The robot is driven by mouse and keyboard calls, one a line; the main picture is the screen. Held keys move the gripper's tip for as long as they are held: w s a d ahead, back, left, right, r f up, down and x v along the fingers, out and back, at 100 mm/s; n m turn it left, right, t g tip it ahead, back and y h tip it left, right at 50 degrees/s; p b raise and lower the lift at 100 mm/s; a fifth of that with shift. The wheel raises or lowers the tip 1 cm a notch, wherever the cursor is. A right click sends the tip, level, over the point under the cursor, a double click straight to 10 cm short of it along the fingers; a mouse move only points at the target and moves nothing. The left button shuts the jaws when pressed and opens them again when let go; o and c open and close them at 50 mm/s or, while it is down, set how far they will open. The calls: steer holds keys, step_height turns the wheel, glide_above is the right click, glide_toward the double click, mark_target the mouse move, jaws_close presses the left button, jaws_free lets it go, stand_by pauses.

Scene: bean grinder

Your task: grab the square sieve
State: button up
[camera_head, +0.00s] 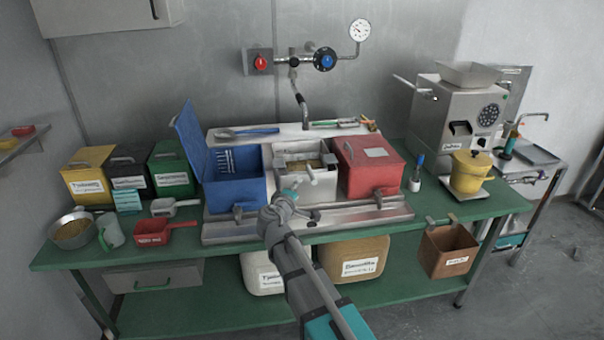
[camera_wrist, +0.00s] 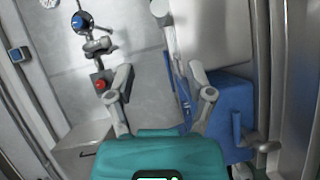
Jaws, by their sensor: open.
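I cannot pick out the square sieve for certain. A pale grey square bin (camera_head: 318,190) stands mid-bench between the blue and red bins. A metal-framed square opening with tan material (camera_head: 303,164) shows at its top, too small to tell whether this is the sieve. My gripper (camera_head: 287,197) is in front of this bin, overlapping its lower left in the head view; I cannot tell whether they touch. In the wrist view my gripper (camera_wrist: 160,78) has its two fingers spread wide with nothing between them.
The blue bin (camera_head: 235,192) with its lid raised stands left, the red bin (camera_head: 369,166) right. A tap (camera_head: 301,105) hangs behind. Scoops (camera_head: 167,231) and a round bowl (camera_head: 72,233) lie at the left. A grinder (camera_head: 458,115) and yellow pot (camera_head: 468,172) are right.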

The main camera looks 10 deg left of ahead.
mark_target(310, 171)
steer(key=b+x, duration=0.1)
steer(key=x, duration=0.6)
steer(key=shift+w+d, duration=0.15)
steer(key=shift+w, duration=0.2)
steer(key=shift+w+f, duration=0.1)
steer(key=shift+b+x, duration=0.4)
steer(key=shift+x, duration=2.1)
jaws_close()
